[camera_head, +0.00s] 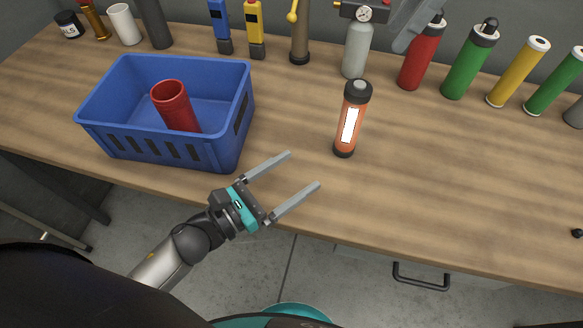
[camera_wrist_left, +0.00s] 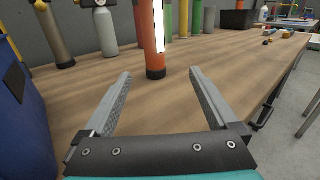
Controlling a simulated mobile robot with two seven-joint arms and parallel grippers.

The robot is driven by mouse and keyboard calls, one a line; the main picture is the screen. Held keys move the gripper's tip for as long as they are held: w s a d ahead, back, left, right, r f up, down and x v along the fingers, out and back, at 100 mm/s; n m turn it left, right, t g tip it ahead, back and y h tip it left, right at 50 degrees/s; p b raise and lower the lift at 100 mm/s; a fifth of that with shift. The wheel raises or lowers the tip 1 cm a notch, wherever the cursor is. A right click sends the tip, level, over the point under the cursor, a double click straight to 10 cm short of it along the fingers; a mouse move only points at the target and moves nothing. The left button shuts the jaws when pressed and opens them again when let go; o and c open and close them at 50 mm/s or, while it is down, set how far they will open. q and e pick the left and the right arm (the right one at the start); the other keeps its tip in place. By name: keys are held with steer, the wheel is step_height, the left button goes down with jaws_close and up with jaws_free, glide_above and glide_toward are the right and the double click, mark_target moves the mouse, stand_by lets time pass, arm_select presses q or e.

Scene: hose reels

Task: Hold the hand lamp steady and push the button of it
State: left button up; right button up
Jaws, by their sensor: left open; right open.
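The hand lamp (camera_head: 349,124) stands upright on the workbench, orange with a dark cap and base and a lit white panel. In the left wrist view the lamp (camera_wrist_left: 155,45) is straight ahead between my fingers, beyond their tips, its top cut off. A button cannot be made out. My left gripper (camera_head: 305,169) is open and empty at the bench's front edge, short of the lamp and apart from it. At the top edge of the head view, a grey metal piece that looks like part of my right gripper (camera_head: 408,32) shows, holding nothing visible.
A blue crate (camera_head: 165,155) with a red cup (camera_head: 174,105) in it stands left of the lamp. Several bottles and cylinders line the back, including a grey gauge cylinder (camera_head: 356,52) and a red one (camera_head: 419,58).

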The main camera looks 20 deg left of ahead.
mark_target(339, 138)
arm_select(q)
steer(key=shift+w+r+y, duration=0.1)
steer(key=shift+w+y, duration=0.2)
steer(key=shift+w, duration=0.2)
steer(key=shift+w+d, duration=0.1)
steer(key=shift+w, duration=0.2)
steer(key=x, duration=1.4)
steer(key=shift+w+d, duration=0.1)
steer(key=shift+w, duration=0.05)
jaws_close()
arm_select(e)
jaws_close()
steer(key=shift+f, duration=0.1)
stand_by(1.4)
